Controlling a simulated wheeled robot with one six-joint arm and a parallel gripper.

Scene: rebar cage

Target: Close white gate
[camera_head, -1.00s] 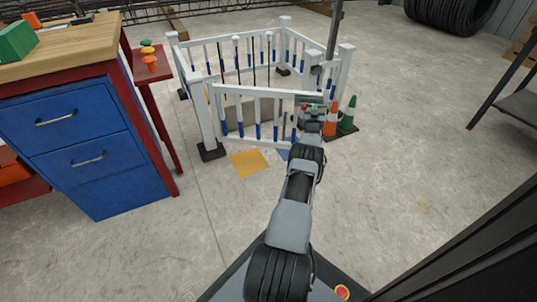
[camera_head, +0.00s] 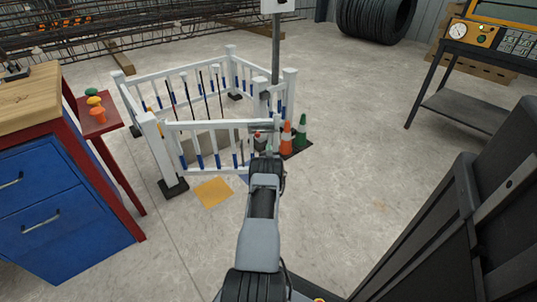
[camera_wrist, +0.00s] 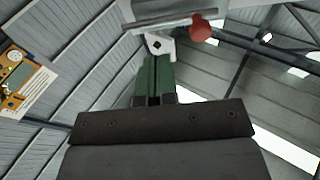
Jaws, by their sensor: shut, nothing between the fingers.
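The white gate (camera_head: 205,125), a low railing with blue-tipped balusters, spans the near side of a white fenced pen. Its left end is at the left near post (camera_head: 157,150); its right end is near the right posts (camera_head: 289,92). I cannot tell whether it meets them. My gripper (camera_head: 260,140) is at the gate's right end, partly hiding it. In the wrist view, my gripper's green fingers (camera_wrist: 153,78) are shut and empty. Just beyond them are a pale bracket (camera_wrist: 160,45), a metal bar (camera_wrist: 170,22) and a red knob (camera_wrist: 200,28). Contact is unclear.
Orange (camera_head: 286,137) and green (camera_head: 301,133) cones stand right of the gate's end. A yellow floor patch (camera_head: 212,192) lies before the gate. A blue drawer workbench (camera_head: 60,225) is at left, a dark metal table (camera_head: 465,105) at right.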

